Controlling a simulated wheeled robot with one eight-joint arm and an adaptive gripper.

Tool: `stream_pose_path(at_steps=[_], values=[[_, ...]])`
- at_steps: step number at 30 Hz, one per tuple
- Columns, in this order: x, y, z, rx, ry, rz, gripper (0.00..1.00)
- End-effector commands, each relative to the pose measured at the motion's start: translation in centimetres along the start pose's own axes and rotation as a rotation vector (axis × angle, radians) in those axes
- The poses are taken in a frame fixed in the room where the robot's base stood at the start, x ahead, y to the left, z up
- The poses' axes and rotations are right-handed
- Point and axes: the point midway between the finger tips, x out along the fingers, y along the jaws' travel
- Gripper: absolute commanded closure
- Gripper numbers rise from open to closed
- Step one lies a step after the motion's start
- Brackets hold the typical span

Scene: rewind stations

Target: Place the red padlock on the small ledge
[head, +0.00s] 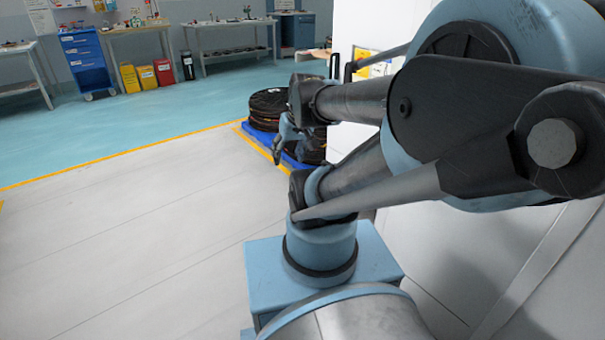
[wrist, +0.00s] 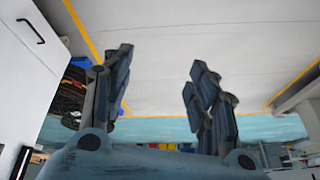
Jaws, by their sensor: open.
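My gripper (wrist: 158,85) is open and empty in the wrist view, its two fingers spread apart over bare floor. In the head view my gripper (head: 283,140) shows small and partly hidden behind my arm, in front of the dark coils. I see no red padlock in either view. I cannot make out the small ledge in either view.
Dark coils (head: 268,104) sit on a blue pallet (head: 262,133) beside a white wall (head: 355,22) at right. Workbenches (head: 232,24), a blue drawer cabinet (head: 84,60) and coloured bins (head: 147,77) line the back. The pale floor (head: 120,215) at left is clear.

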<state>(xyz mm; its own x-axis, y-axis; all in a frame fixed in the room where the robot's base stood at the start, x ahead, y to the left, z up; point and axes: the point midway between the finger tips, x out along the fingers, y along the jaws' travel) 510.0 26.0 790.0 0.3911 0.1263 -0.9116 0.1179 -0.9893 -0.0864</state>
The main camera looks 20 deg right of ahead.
Motion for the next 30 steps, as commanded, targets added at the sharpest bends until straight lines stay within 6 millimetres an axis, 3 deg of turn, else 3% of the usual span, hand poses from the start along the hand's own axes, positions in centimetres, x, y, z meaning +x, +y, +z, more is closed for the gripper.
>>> stream_pose_path(at_steps=[3,9,26,30], values=[[-0.3,0.6,4.3,0.026,-0.107,0.050,0.46],[-0.8,1.8,8.0,0.061,-0.204,0.110,0.46],[-0.9,1.9,8.5,0.066,-0.216,0.118,0.46],[-0.2,2.0,7.8,0.066,-0.228,0.117,0.46]])
